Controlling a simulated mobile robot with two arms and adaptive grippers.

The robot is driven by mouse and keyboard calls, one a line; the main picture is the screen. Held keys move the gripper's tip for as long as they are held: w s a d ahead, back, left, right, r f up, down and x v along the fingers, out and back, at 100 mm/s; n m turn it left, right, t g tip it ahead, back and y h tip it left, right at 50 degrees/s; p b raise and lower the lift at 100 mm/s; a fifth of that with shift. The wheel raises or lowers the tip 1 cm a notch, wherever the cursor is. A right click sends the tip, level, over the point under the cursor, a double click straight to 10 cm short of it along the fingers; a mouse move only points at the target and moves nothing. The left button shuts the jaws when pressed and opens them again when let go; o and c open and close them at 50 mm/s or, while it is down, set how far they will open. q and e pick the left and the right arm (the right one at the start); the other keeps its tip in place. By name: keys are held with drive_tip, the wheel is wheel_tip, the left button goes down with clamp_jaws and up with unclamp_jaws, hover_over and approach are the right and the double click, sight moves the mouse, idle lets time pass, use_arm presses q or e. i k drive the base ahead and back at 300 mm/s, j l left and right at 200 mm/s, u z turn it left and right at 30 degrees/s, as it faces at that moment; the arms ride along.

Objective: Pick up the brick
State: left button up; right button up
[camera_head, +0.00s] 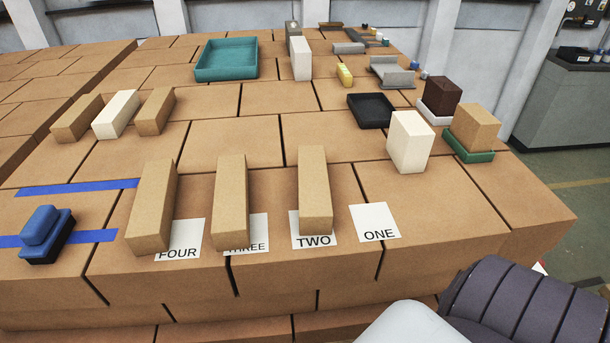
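Several bricks stand or lie on the large brown block surface. Another tan brick (231,203) partly covers the card THREE (245,248), and a third (314,190) lies on the card TWO (313,241). The card ONE (375,222) is bare. A white brick (410,142) stands upright behind it. A dark brown brick (442,96) and a tan brick (477,124) rest on small trays at the right. Neither gripper is in view.
A tan brick (77,117), a white brick (116,114) and another tan brick (155,111) lie at back left. A blue-and-black object (45,234) sits by blue tape. A teal tray (227,60), black tray (371,111) and upright white block (300,58) stand farther back.

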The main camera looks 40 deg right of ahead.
sight(315, 208)
drive_tip(key=z, duration=0.35)
drive_tip(key=k+l+z, duration=0.1)
drive_tip(key=z, duration=0.3)
drive_tip(key=l+z, duration=0.15)
drive_tip(key=z, duration=0.2)
drive_tip(key=l+u, duration=0.1)
drive_tip(key=l, duration=0.1)
